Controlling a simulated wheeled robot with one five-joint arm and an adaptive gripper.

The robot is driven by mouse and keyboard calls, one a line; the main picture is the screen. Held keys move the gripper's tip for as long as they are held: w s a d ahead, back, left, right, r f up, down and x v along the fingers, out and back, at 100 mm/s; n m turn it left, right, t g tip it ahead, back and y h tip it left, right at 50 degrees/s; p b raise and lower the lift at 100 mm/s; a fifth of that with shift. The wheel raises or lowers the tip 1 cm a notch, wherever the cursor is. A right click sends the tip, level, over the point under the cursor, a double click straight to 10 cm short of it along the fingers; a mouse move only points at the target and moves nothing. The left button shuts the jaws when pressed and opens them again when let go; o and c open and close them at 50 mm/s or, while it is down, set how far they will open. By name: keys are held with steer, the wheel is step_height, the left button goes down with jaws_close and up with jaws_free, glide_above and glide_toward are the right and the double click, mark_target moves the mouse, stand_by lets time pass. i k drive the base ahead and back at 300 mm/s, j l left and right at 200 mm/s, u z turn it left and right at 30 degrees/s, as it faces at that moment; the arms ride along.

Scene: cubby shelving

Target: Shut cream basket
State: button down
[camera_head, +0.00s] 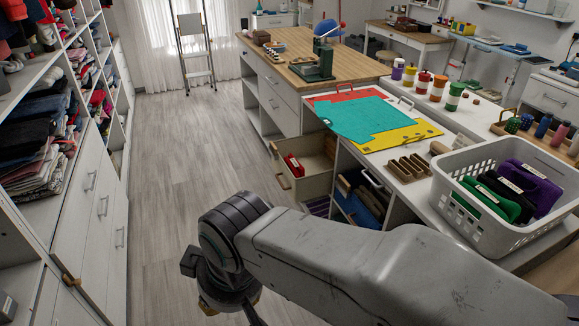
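The cream basket (312,185) juts out of the white cubby unit into the aisle, left of the blue basket. Its top is open and a red item (293,166) lies inside. A tan handle (284,182) shows on its aisle-side front. My gripper (230,298) is at the lower middle, nearer to the camera than the basket and down to its left, apart from it in the picture. My own arm crosses the lower right and wrist parts cover most of the gripper. Its fingers do not show clearly, so I cannot tell if it is open.
A blue basket (356,207) with brown items sits in the cubby to the right. Clothes shelves (70,130) line the left. The wooden floor (185,150) between is clear.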

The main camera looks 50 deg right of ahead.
mark_target(309, 150)
steer(key=z, duration=1.4)
